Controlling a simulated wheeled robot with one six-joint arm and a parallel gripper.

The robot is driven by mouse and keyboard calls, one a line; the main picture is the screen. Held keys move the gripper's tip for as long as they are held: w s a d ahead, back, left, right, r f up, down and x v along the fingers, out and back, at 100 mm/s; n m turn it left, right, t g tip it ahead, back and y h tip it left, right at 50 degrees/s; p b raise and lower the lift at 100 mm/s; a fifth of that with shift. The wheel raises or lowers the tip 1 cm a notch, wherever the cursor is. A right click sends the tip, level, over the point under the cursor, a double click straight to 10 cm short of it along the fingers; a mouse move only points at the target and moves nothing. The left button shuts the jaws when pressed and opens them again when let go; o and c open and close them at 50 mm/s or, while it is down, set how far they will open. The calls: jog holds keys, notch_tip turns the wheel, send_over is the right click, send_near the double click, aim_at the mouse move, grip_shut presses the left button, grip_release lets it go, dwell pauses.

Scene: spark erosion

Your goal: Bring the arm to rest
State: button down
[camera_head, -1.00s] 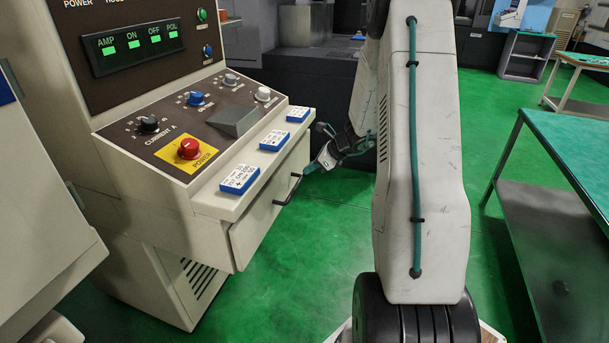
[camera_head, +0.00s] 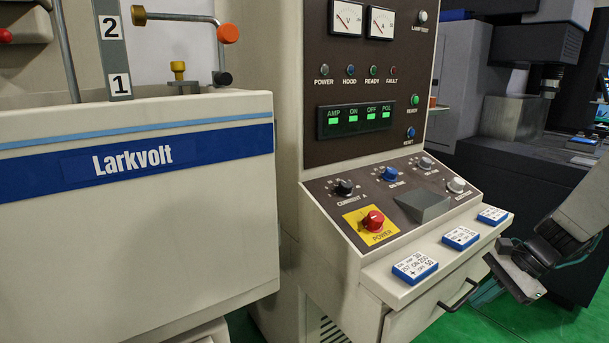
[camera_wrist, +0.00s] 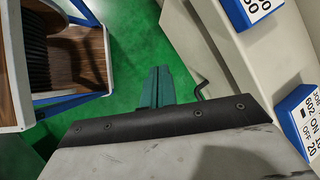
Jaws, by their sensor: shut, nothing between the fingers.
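My gripper (camera_wrist: 158,82) shows its teal fingers pressed together in the wrist view, with nothing between them. In the head view, my arm's dark wrist and pale link come in at the right edge. The teal fingers there are partly hidden by the wrist, beside the console's drawer handle (camera_head: 458,293). The handle also shows just right of the fingers in the wrist view (camera_wrist: 200,90). Whether fingers and handle touch cannot be told. Most of the arm is outside the head view.
The cream control console (camera_head: 365,220) has a red power knob (camera_head: 373,221) and several blue-edged cards on its ledge, one being the front card (camera_head: 419,266). A Larkvolt tank (camera_head: 140,230) stands at left. Dark machinery (camera_head: 500,165) stands behind. Green floor (camera_wrist: 125,30) is open below the fingers.

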jog(key=s+a+r+n+h, duration=0.3)
jog(key=s+a+r+n, duration=0.4)
jog(key=s, duration=0.3)
jog(key=s+a+r+n+h, duration=0.3)
jog(key=s+a+r+n, duration=0.4)
jog(key=s, duration=0.3)
jog(key=shift+a+r+n+h, duration=0.2)
jog(key=shift+a+n+h, duration=0.1)
jog(key=shift+n, duration=0.6)
jog(key=shift+s, duration=0.1)
